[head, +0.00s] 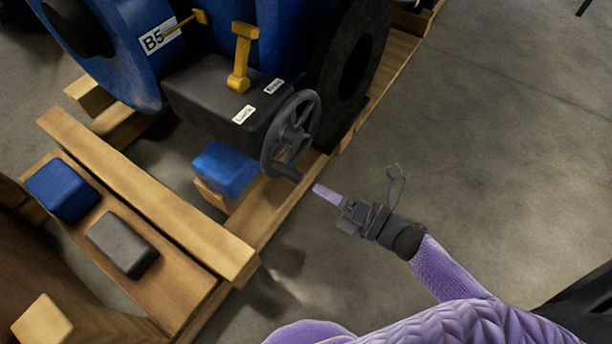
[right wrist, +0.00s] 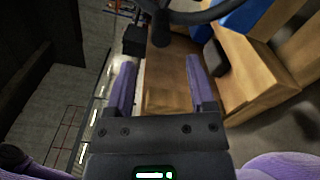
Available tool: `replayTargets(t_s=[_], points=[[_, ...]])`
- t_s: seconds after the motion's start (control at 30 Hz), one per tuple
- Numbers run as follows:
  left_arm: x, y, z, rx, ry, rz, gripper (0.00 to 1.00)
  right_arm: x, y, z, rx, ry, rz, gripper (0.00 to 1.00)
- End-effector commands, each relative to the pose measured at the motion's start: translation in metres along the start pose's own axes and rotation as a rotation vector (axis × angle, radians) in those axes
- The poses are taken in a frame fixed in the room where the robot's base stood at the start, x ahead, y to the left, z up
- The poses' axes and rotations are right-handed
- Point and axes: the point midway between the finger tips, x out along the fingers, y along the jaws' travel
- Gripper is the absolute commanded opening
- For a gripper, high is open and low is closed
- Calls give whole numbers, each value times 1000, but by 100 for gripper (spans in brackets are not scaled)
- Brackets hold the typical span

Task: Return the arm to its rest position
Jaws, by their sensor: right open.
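My right gripper (head: 328,194) is in the middle of the head view, its arm coming in from the lower right. It is just right of and below the black handwheel (head: 291,134) on the dark gearbox, apart from its crank handle. In the right wrist view the two purple fingers of the gripper (right wrist: 160,85) stand apart with nothing between them. The rim of the handwheel (right wrist: 190,15) shows beyond the fingertips at the top. My left gripper is not in view.
The blue machine marked B5 (head: 112,50) stands on a wooden pallet (head: 150,195). A yellow lever (head: 242,55) rises from the gearbox. A blue block (head: 62,190) and a dark grey block (head: 122,244) lie on a board at left. The concrete floor (head: 500,150) at right is clear.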

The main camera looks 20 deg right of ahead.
Motion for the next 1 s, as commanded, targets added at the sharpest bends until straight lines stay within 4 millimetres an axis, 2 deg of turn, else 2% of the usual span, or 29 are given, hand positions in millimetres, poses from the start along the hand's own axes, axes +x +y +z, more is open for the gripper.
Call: replayTargets(t_s=[0.1,0.47,0.57,0.67,0.7,0.77,0.8,0.9,1.0], points=[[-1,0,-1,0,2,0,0,-5,0,0,0,0,0,70],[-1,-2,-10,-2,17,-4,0,-5,-1,0,6,-2,-4,70],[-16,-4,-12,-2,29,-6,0,-19,-18,-2,205,-75,-132,70],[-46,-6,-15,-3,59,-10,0,-73,-67,-28,690,-294,-453,70],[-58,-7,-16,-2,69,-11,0,-105,-85,-49,895,-413,-596,70],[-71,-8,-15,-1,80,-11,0,-156,-103,-85,1158,-603,-795,70],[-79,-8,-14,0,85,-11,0,-189,-108,-110,1300,-731,-912,70],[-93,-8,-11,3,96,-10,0,-261,-103,-165,1545,-1033,-1151,70],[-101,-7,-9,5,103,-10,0,-310,-88,-203,1664,-1268,-1308,70]])
